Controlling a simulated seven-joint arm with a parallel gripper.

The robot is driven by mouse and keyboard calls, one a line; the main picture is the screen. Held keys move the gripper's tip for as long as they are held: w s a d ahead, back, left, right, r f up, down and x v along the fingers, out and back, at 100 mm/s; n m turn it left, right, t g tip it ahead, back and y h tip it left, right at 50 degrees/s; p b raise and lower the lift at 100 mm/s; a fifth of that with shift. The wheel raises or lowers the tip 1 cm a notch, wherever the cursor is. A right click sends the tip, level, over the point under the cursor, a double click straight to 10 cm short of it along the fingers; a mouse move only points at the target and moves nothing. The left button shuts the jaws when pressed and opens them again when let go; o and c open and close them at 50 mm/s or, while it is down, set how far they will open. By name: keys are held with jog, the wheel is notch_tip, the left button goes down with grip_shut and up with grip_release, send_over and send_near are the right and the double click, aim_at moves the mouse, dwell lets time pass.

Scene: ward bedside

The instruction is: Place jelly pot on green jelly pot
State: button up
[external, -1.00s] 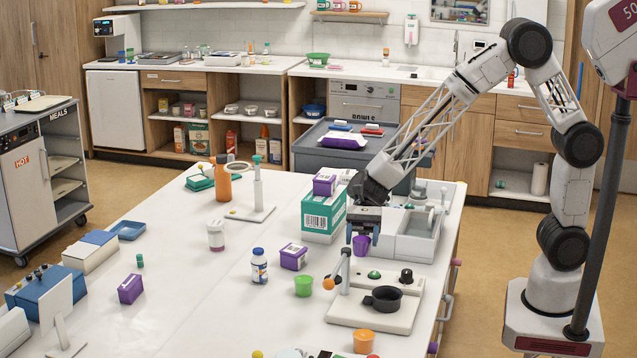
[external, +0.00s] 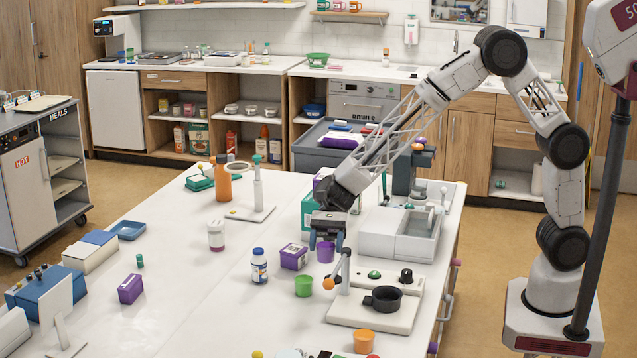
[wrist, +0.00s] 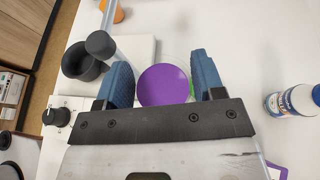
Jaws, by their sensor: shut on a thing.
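The purple jelly pot (external: 325,252) hangs between the fingers of my gripper (external: 327,238), which is shut on it. In the wrist view the pot's round purple face (wrist: 163,86) shows between the two blue fingers of my gripper (wrist: 163,82). The green jelly pot (external: 304,286) stands on the white table, in front of and a little left of the held pot in the external view. In the wrist view only a sliver of green (wrist: 191,90) shows behind the purple pot. The two pots look apart in the external view.
A purple box (external: 293,257) and a white bottle with a blue cap (external: 259,266) stand left of the pots. An orange pot (external: 363,340) stands at the front.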

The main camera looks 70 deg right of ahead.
jog(key=shift+w+a+f, duration=0.1)
jog(key=shift+w+a, duration=0.4)
jog(key=shift+w, duration=0.4)
jog(key=shift+w+a+f, duration=0.1)
jog(key=shift+w+a, duration=0.4)
jog(key=shift+w, duration=0.4)
jog(key=shift+w+a+f, duration=0.1)
jog(key=shift+w+a, duration=0.4)
jog(key=shift+w, duration=0.4)
jog(key=shift+f, duration=1.75)
jog(key=shift+f, duration=0.2)
jog(key=o, duration=1)
jog(key=shift+c, duration=0.2)
jog(key=shift+r, duration=0.2)
jog(key=v, duration=1.2)
